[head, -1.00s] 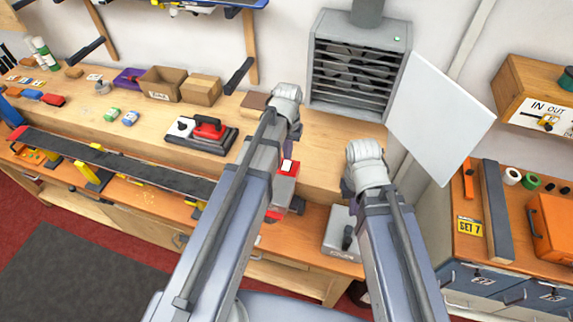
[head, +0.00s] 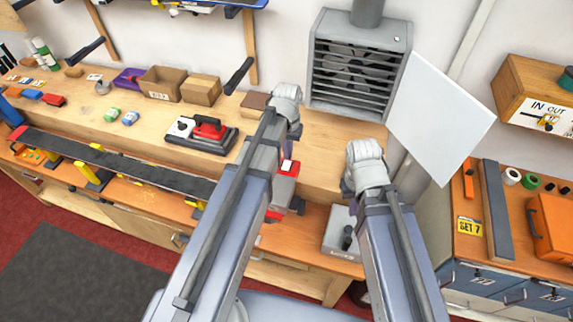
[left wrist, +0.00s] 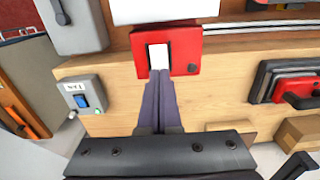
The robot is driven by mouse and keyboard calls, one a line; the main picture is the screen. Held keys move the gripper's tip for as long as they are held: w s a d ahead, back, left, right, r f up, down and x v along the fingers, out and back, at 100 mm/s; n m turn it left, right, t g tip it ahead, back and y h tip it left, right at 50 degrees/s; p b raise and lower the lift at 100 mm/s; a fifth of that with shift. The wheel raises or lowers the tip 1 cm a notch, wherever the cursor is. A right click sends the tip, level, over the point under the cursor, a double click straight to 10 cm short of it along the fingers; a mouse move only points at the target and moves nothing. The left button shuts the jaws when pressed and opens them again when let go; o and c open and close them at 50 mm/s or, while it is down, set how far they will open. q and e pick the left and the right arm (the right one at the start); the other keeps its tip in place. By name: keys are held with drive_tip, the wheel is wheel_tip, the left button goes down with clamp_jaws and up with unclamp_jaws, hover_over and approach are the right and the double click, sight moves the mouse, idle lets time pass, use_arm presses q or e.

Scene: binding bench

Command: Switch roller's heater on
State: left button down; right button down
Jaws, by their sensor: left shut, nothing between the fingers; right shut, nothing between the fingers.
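The red box (left wrist: 180,48) with a white rocker switch (left wrist: 158,56) on its face sits near the top of the left wrist view. It also shows in the head view (head: 283,188), partly behind my left arm. My left gripper (left wrist: 160,74) is shut and empty, its tips at the near edge of the white rocker. I cannot tell whether they touch it. In the head view the dark fingers (head: 288,151) show just above the box. No heater lamp or rocker setting can be read. My right gripper is not seen; only its arm shows.
A grey box with a blue switch (left wrist: 82,101) is left of the fingers in the left wrist view. A grey lever box (head: 341,236) stands between my arms in the head view. A black-and-red tool (head: 203,134) lies on the bench to the left.

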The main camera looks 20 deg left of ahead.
sight(287, 162)
use_arm(q)
drive_tip(key=shift+f+b, duration=1.1)
idle(0.5)
wheel_tip(287, 162, up, 7)
drive_tip(key=p, duration=0.7)
drive_tip(key=shift+r, duration=0.1)
idle(0.4)
